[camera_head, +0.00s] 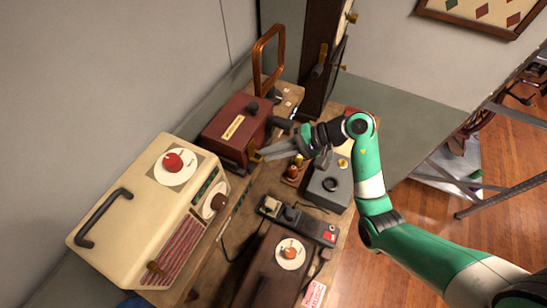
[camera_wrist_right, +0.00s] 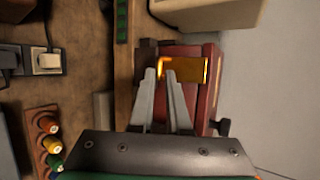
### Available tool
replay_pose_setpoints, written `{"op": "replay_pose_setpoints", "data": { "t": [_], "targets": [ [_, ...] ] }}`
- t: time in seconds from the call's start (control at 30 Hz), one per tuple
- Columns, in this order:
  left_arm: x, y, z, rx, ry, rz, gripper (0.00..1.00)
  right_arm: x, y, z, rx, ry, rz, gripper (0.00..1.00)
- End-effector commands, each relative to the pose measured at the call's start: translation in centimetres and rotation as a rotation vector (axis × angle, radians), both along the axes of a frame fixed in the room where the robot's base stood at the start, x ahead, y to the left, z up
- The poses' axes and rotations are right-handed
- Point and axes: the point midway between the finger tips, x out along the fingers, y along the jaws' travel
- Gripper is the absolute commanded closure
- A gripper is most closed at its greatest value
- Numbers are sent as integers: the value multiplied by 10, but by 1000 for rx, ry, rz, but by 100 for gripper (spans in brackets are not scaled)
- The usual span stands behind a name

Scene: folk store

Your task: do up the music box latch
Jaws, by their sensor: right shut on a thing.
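The music box (camera_head: 228,124) is a dark red box with a label on top, at the back left of the bench in the head view. It also shows in the wrist view (camera_wrist_right: 208,115). Its brass latch (camera_head: 255,156) is on the side facing my right arm. In the wrist view the latch (camera_wrist_right: 190,70) is a shiny brass plate with a bent end at the fingertips. My right gripper (camera_head: 266,152) reaches in from the right, shut on the latch, its grey fingers (camera_wrist_right: 160,72) close together. The fingers hide part of the latch's end. My left gripper is not in view.
A cream radio (camera_head: 140,215) stands left of the music box. A grey box (camera_head: 328,187), a black power strip (camera_head: 298,220) and a brown box (camera_head: 268,268) crowd the bench. A wooden rack with coloured plugs (camera_wrist_right: 45,140) lies near the gripper.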

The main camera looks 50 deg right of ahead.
Motion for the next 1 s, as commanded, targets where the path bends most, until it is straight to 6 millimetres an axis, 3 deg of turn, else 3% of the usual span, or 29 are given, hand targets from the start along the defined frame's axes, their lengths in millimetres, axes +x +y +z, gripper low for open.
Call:
{"op": "replay_pose_setpoints", "data": {
  "t": [0.1,0.5,0.53,0.7,1.0],
  "targets": [
    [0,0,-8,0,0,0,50,0,0,-5,6,-13,0,100],
    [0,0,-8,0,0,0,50,0,1,-3,9,-20,0,100],
    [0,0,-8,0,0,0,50,0,1,-3,8,-19,1,84],
    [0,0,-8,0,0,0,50,1,1,-3,7,-21,0,56],
    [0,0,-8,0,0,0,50,0,-1,-1,7,-25,0,56]
  ]
}}
